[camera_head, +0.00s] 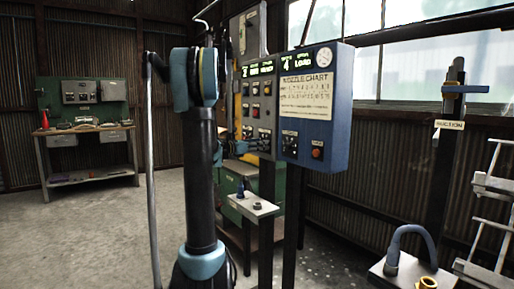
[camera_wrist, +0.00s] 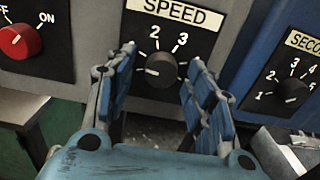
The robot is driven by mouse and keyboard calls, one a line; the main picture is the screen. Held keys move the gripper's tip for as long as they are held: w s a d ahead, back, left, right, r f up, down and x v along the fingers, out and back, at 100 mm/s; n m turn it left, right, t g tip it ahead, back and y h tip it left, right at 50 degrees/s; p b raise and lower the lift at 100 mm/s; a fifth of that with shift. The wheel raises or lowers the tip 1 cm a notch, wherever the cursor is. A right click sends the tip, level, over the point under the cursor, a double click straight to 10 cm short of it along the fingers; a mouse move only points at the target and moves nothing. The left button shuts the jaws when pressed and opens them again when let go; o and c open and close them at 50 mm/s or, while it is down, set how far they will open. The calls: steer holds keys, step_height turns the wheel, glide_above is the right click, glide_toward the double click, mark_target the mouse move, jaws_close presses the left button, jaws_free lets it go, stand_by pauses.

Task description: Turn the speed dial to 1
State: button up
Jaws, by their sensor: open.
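The speed dial (camera_wrist: 161,70) is a dark round knob on a black plate under the label SPEED, on a grey panel in the wrist view. Its pale mark lies on the left side of the knob, pointing left. The numbers 2 and 3 show above it and a 4 to its right; no 1 is visible, and my left finger covers part of that side. My gripper (camera_wrist: 160,60) is open, its blue fingers on either side of the dial; contact cannot be told. In the head view my gripper (camera_head: 236,147) is at the grey panel (camera_head: 258,110), with the dial hidden.
A red ON/OFF knob (camera_wrist: 14,41) is left of the dial, and another dial (camera_wrist: 292,88) labelled SECO… is on the blue panel at right. The blue box (camera_head: 338,135) adjoins the grey panel. A small shelf (camera_head: 252,206) stands below.

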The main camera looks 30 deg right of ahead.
steer(key=c, duration=1.1)
steer(key=shift+o, duration=0.2)
steer(key=shift+m, duration=1.5)
steer(key=o, duration=1.1)
steer(key=shift+c, duration=0.2)
steer(key=shift+a, duration=0.15)
steer(key=a, duration=1.1)
steer(key=shift+s+a, duration=0.35)
steer(key=shift+a, duration=0.05)
steer(key=shift+f, duration=0.1)
